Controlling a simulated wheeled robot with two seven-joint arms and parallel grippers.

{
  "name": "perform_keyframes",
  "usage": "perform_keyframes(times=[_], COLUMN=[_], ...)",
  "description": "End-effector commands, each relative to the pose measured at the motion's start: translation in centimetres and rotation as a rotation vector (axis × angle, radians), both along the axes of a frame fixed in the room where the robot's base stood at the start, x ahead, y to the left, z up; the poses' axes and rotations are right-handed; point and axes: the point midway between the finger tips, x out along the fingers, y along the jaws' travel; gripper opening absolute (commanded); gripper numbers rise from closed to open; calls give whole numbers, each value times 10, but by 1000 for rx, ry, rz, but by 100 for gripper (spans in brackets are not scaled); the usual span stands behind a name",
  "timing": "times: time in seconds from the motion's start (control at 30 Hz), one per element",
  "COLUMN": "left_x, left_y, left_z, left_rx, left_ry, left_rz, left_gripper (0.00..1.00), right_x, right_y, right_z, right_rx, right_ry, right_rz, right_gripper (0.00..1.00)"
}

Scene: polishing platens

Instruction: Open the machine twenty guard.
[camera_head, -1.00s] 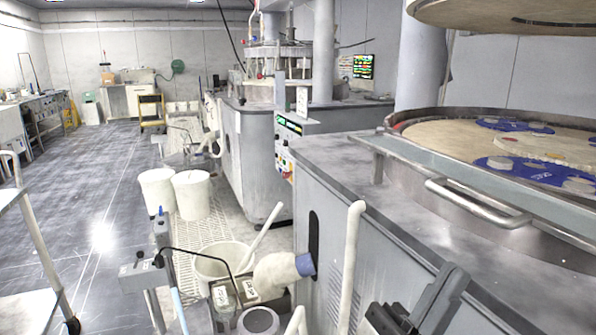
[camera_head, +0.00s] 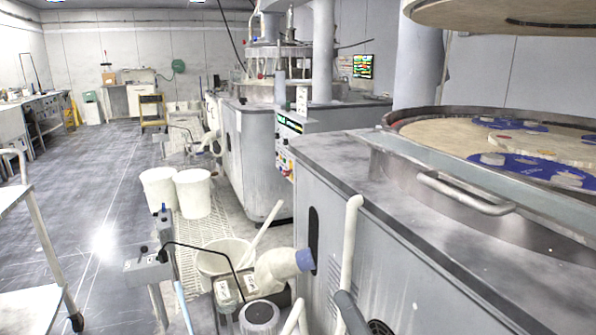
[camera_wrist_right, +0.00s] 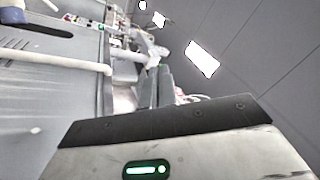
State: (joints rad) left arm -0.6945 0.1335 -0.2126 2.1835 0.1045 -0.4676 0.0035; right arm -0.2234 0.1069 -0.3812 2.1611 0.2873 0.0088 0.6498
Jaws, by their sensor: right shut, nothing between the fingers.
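The near polishing machine (camera_head: 345,160) stands at the right in the head view; I cannot read a number on it. A curved metal guard (camera_head: 405,180) with a bar handle (camera_head: 465,195) runs along the front of its round platen (camera_head: 450,140). The guard appears to be down around the platen. My right gripper shows in the right wrist view (camera_wrist_right: 160,85), shut and empty, apart from the handle. In the head view only a grey part of my right arm shows at the bottom edge, below and left of the handle. My left gripper is out of view.
A pale vertical pipe (camera_head: 351,250) stands before the machine's side. A bucket (camera_head: 215,260), a pipe with a blue collar (camera_head: 304,260) and a grey control box (camera_head: 147,268) crowd the front. A large disc (camera_head: 500,14) hangs above the platen.

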Motion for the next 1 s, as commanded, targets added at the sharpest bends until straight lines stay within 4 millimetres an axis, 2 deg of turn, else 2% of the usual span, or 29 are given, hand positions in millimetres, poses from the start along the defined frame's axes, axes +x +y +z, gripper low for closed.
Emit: perform_keyframes(times=[0.03,0.13,0.2,0.3,0.4,0.6,0.9,0.93,1.0], left_x=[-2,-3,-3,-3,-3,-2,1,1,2], left_y=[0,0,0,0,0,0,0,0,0], left_z=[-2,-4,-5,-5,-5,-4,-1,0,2], left_rx=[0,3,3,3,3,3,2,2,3], left_ry=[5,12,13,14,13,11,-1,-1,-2], left_rz=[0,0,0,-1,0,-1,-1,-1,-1], left_gripper=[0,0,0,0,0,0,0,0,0], right_x=[-2,-13,-28,-53,-77,-122,-180,-186,-181], right_y=[-3,-15,-28,-49,-67,-97,-132,-135,-131], right_z=[-25,-76,-110,-147,-171,-200,-217,-218,-220], right_rx=[-132,-403,-581,-783,-926,-1121,-1305,-1319,-1315], right_ry=[97,293,432,596,723,922,1149,1171,1139], right_rz=[-15,-23,-12,18,53,128,245,258,251], right_gripper=[0,0,0,0,0,0,0,0,0])
